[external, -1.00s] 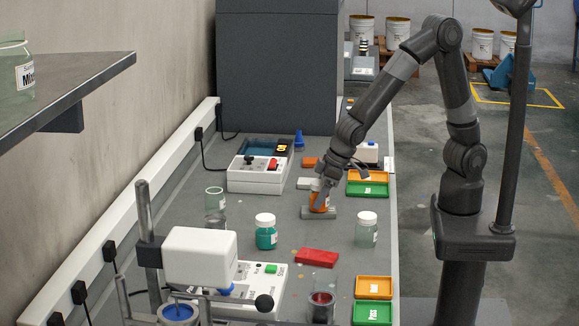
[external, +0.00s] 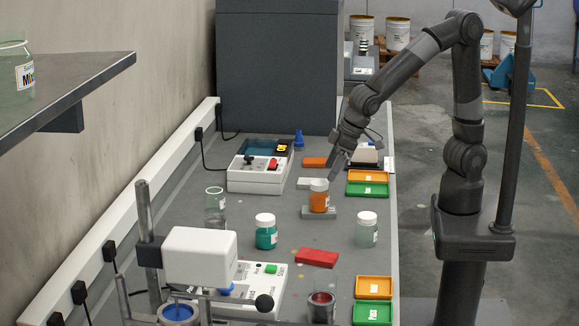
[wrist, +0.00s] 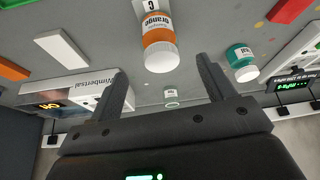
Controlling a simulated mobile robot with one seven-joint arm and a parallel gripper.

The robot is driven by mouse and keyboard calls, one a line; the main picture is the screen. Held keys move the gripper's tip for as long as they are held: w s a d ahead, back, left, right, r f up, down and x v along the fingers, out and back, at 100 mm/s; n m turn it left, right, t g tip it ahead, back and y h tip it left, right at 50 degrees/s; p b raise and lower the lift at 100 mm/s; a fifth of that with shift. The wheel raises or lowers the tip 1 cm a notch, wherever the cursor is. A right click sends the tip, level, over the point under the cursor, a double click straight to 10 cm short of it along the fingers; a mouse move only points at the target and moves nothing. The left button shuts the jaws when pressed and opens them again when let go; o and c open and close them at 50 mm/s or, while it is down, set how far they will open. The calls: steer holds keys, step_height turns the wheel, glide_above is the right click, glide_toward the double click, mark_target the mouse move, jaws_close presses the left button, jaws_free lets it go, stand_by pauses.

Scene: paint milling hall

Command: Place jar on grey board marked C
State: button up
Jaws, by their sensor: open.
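The jar with orange contents and a white lid (external: 319,192) stands upright on a grey board (external: 310,213) on the bench. In the wrist view the jar (wrist: 159,45) reads "orange", and the board under it (wrist: 151,5) carries a "C" label. My gripper (external: 335,164) is above and behind the jar in the external view, apart from it. In the wrist view my gripper (wrist: 165,78) has its two fingers spread wide with nothing between them.
A teal jar (external: 266,232) and a pale jar (external: 366,230) stand nearby. A red board (external: 317,257) lies in front. An empty glass (external: 215,205), a white device (external: 258,175) and orange and green trays (external: 367,189) are around.

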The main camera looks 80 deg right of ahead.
steer(key=s+d+r+m, duration=0.1)
steer(key=s+d+r, duration=0.3)
steer(key=d, duration=0.3)
steer(key=s+d+r, duration=0.4)
steer(key=d, duration=0.4)
steer(key=s+d, duration=0.7)
steer(key=s, duration=0.2)
steer(key=shift+s+d+r+m+t+h, duration=0.2)
steer(key=shift+d+r+m+t+h, duration=0.05)
steer(key=shift+r+m+t+h, duration=0.15)
